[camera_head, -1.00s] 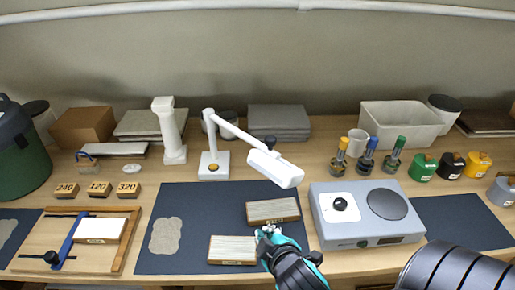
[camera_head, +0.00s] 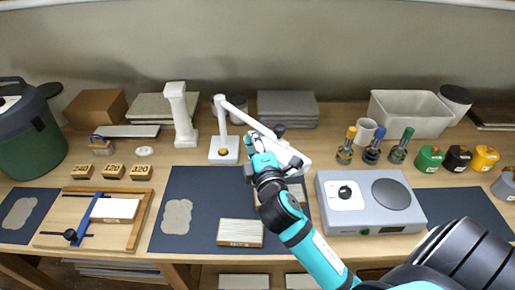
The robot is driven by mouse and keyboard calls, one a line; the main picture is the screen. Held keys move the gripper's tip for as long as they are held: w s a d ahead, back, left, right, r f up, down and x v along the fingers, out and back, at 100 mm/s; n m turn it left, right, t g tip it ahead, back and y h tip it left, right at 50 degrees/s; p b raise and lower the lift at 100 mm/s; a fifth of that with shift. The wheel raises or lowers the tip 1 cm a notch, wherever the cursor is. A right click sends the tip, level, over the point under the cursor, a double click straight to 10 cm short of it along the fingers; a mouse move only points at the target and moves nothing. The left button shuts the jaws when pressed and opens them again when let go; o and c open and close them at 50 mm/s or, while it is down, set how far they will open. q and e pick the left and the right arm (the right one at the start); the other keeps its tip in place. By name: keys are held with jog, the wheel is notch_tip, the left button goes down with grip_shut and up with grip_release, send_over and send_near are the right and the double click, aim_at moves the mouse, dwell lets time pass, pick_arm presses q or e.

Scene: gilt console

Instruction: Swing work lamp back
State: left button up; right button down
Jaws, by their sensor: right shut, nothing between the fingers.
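The white work lamp stands at the back of the table; its square base (camera_head: 224,158) is left of centre. Its jointed arm (camera_head: 240,115) slants down to the right from the top of the post. The lamp head (camera_head: 294,159) hangs over the dark mat, partly hidden by my right gripper. My right gripper (camera_head: 252,143) is shut and empty, at the left side of the lamp head, just below the slanting arm. I cannot tell whether it touches the lamp. My left gripper is not in view.
A white column (camera_head: 181,115) stands left of the lamp. A grey device (camera_head: 370,212) with a dial and round plate is to the right. On the dark mat (camera_head: 195,245), one pale block (camera_head: 240,232) lies clear; another is partly under my arm. Grey slabs (camera_head: 288,108) lie behind.

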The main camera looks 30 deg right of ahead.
aim_at(268, 137)
jog(key=d, duration=0.3)
jog(key=shift+s+d+p, duration=0.3)
jog(key=shift+s+p, duration=0.1)
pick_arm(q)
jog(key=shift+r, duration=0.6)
pick_arm(e)
jog(key=shift+w, duration=0.1)
